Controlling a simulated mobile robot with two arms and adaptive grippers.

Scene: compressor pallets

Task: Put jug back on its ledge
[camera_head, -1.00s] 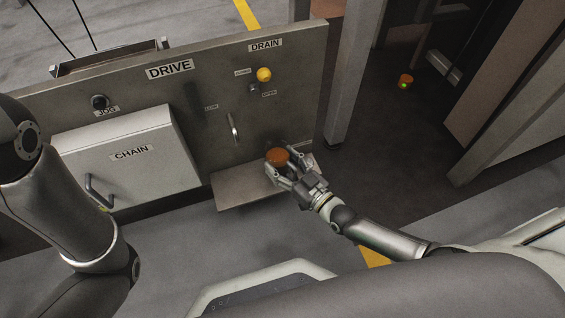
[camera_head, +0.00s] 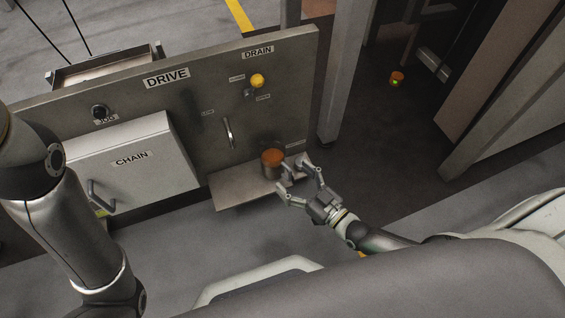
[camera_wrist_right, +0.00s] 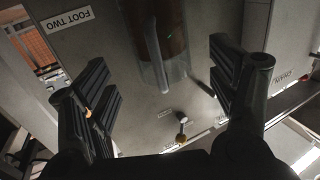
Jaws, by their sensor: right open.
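The jug (camera_head: 272,163), with an orange-brown top, stands upright on the grey ledge (camera_head: 232,190) at the foot of the DRIVE panel. My right gripper (camera_head: 294,177) is open and empty, just to the right of the jug, with its fingers spread toward it.
The panel (camera_head: 190,110) carries a bar handle (camera_head: 228,133), a yellow knob (camera_head: 257,80) and a black JOG knob (camera_head: 100,113). The CHAIN box (camera_head: 130,165) juts out at the left. A grey post (camera_head: 345,80) stands to the right. A small orange object (camera_head: 397,78) is on the dark floor.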

